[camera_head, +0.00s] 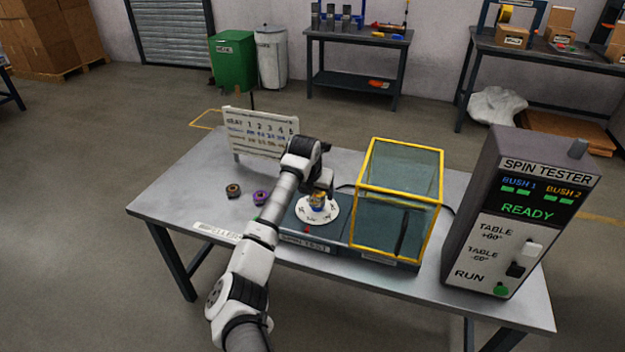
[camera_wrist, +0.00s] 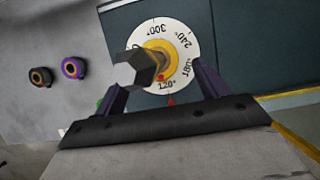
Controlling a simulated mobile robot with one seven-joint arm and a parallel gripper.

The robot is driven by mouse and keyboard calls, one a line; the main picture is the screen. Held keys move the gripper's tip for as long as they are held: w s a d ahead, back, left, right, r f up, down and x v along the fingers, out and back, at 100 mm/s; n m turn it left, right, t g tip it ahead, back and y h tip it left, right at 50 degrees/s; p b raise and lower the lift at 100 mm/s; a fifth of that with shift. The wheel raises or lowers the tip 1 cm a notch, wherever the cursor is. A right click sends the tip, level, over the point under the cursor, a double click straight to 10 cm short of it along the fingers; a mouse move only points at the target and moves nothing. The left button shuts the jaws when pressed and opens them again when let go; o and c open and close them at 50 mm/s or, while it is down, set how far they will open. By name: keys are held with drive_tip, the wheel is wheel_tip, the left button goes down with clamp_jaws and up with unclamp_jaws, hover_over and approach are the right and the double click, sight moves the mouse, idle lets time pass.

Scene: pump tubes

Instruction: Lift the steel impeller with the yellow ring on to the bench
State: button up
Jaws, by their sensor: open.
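A steel-grey part with a yellow ring (camera_wrist: 166,58), apparently the impeller, sits at the middle of a white dial (camera_wrist: 185,41) marked in degrees. In the head view the yellow-ringed part (camera_head: 317,200) is small and partly hidden by my arm. My gripper (camera_wrist: 158,76) is open, its two dark fingers either side of the part in the wrist view. In the head view my gripper (camera_head: 324,184) is above the dial. Whether the fingers touch the part, I cannot tell. A red mark shows on the ring's lower edge.
On the bench (camera_head: 170,205), left of the dial, lie a dark part with an orange ring (camera_head: 233,190) and a purple one (camera_head: 260,198). A yellow-framed clear guard (camera_head: 400,190) and the spin tester (camera_head: 520,210) stand right. A chart board (camera_head: 260,133) stands behind.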

drive_tip(key=shift+x, duration=0.8)
drive_tip(key=shift+c, duration=0.3)
drive_tip(key=c, duration=1.2)
drive_tip(key=shift+r+p, duration=0.7)
drive_tip(key=shift+r, duration=0.1)
drive_tip(key=shift+c, duration=0.2)
drive_tip(key=shift+r+p, duration=3.4)
drive_tip(key=shift+r, duration=1.6)
wheel_tip(320, 180, up, 5)
hover_over(315, 195)
drive_tip(key=shift+f+p, duration=0.1)
drive_tip(key=shift+p, duration=0.25)
